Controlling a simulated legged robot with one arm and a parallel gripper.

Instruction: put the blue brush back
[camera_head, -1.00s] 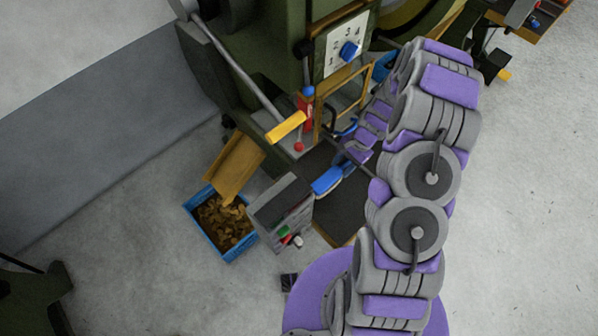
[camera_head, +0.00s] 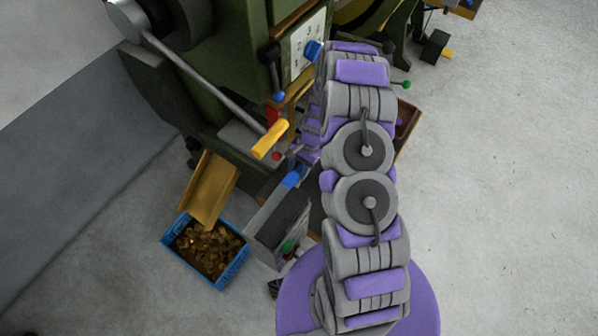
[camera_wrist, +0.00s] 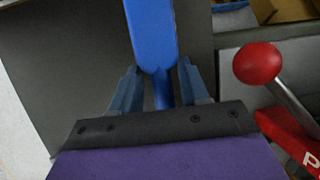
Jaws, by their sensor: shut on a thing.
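The blue brush (camera_wrist: 150,35) is between the two fingers of my gripper (camera_wrist: 158,88) in the wrist view. The fingers are shut on it, and its wide blue part extends away from me toward the top edge. In the head view the blue brush (camera_head: 292,180) shows just beyond the top end of a grey control box. My gripper (camera_head: 302,155) there is partly hidden by my own arm. The far end of the brush is cut off in the wrist view.
A red ball knob (camera_wrist: 257,62) on a rod is close to the right of my gripper. A yellow-handled lever (camera_head: 270,138) juts from the green machine. The grey control box (camera_head: 280,220) stands beside a blue crate (camera_head: 165,242) of copper-coloured pieces.

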